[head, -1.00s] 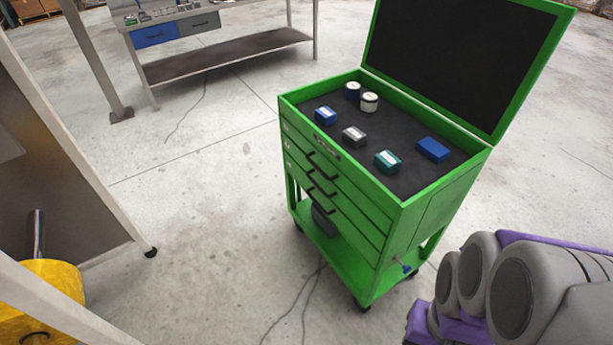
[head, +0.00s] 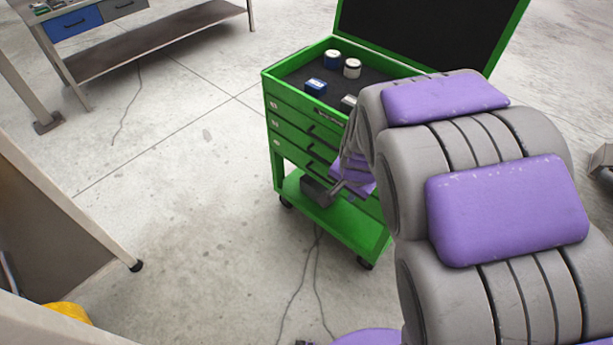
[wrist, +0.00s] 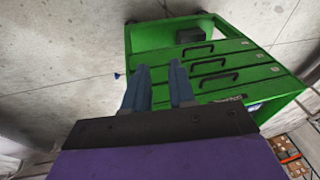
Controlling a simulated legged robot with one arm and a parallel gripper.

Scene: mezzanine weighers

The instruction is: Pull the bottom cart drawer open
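The green cart (head: 345,232) stands right of centre in the head view, its lid raised. Its front has several drawers with black bar handles, and all look shut. The bottom drawer (head: 291,151) is the one just above the open lower shelf; my arm covers its right part. In the wrist view the cart appears inverted, with the bottom drawer (wrist: 163,57) and its handle (wrist: 197,50) nearest the shelf. My gripper (wrist: 158,84) is open and empty, its two blue fingers apart. In the wrist view it overlaps the cart's left side, left of the handles; no contact shows.
A dark box (head: 317,193) sits on the cart's lower shelf. Small boxes and cans (head: 352,68) stand on the cart top. A workbench (head: 150,50) is at the back left, and a panelled frame (head: 60,220) at the left.

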